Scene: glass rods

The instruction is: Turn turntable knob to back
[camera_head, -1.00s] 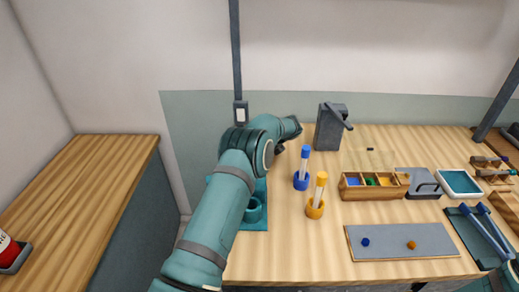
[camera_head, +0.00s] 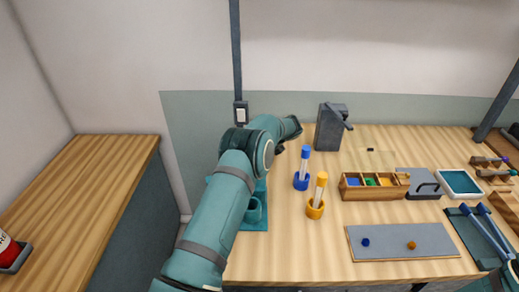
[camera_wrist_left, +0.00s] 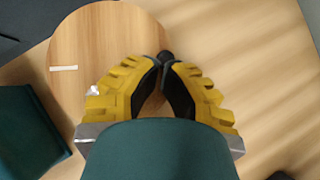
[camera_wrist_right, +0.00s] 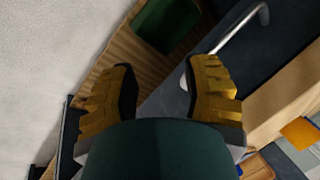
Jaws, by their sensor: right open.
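The turntable (camera_wrist_left: 105,45) is a round light wooden disc with a short white mark (camera_wrist_left: 64,68) on its left part, in the left wrist view. Its small black knob (camera_wrist_left: 165,56) is at the disc's right edge. My left gripper (camera_wrist_left: 161,66) has its yellow fingers drawn together at the knob, with the dark fingertips against it; most of the knob's stem is hidden. In the head view the left arm covers the turntable and the gripper. My right gripper (camera_wrist_right: 160,75) is open, with nothing between its fingers.
On the table stand a grey dispenser-like device (camera_head: 329,128), a blue holder (camera_head: 301,181) and an orange holder (camera_head: 315,209) with tubes, a divided wooden box (camera_head: 373,193) and a grey board (camera_head: 368,251). A teal block (camera_wrist_left: 30,135) lies left of the turntable.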

